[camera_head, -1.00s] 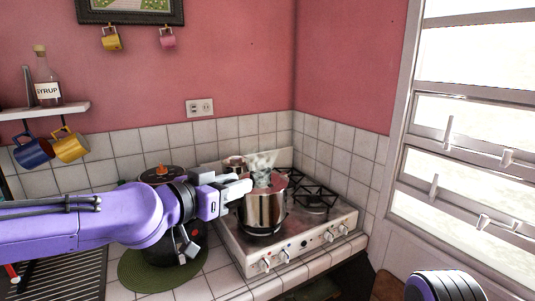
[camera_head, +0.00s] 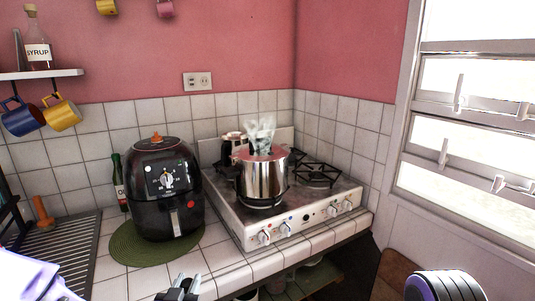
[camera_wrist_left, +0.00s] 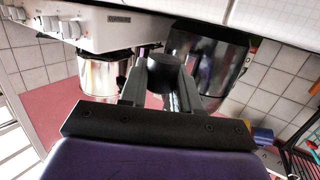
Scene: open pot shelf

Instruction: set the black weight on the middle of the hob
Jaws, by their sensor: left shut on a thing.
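The hob (camera_head: 230,212) is a white counter-top cooker with black pan grates and front knobs. A steaming steel pot (camera_head: 263,182) stands on its left front part. My left gripper (camera_head: 181,288) is low at the bottom edge of the head view, in front of the counter and left of the hob. In the left wrist view, my left gripper (camera_wrist_left: 160,88) is shut on a small dark rounded thing, which looks like the black weight (camera_wrist_left: 166,66). The weight is hard to make out in the head view.
A black air fryer (camera_head: 166,188) stands on a green round mat (camera_head: 125,250) left of the hob. A smaller pot (camera_head: 233,140) stands at the hob's back left. A green bottle (camera_head: 118,180) is behind the fryer. The right back grate (camera_head: 318,174) is bare.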

